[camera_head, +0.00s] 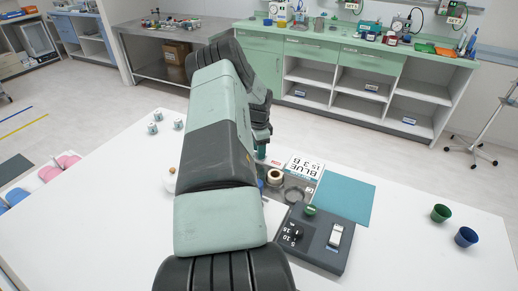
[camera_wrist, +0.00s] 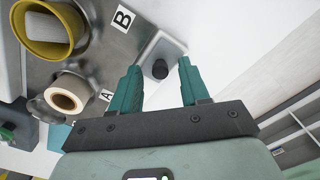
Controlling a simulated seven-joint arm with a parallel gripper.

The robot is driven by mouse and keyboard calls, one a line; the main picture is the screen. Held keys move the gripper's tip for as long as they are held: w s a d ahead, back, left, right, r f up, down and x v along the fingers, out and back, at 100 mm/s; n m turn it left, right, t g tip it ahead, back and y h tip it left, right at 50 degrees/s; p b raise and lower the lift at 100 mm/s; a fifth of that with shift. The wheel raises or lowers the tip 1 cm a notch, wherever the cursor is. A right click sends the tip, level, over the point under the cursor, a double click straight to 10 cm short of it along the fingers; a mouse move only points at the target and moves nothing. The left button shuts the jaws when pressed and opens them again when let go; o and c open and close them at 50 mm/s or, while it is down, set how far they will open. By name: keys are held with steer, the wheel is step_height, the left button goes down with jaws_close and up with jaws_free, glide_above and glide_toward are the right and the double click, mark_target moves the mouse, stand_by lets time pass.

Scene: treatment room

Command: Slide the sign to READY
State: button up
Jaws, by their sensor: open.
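No lettering READY can be read in either view. In the wrist view a pale grey block (camera_wrist: 166,47) with a round black knob (camera_wrist: 160,69) lies at the edge of a metal plate. I cannot tell whether this block is the sign. My gripper (camera_wrist: 160,72) is open, with its teal fingers on either side of the knob in the picture; contact is not clear. In the head view my arm hides most of the gripper (camera_head: 262,150) and what is under it. A white card with BLUE and figures (camera_head: 305,166) lies just right of the gripper.
The metal plate (camera_wrist: 103,50) bears labels A and B, a tape roll (camera_wrist: 68,94) and a yellow-rimmed cup (camera_wrist: 72,20). A dark control box (camera_head: 320,256), a blue mat (camera_head: 345,198), a green cup (camera_head: 441,213) and a blue cup (camera_head: 466,237) are on the white table.

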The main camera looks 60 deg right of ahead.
steer(key=shift+c, duration=0.3)
jaws_close()
steer(key=shift+s, duration=0.1)
steer(key=s, duration=0.6)
steer(key=shift+s, duration=0.35)
steer(key=shift+o, duration=0.3)
jaws_free()
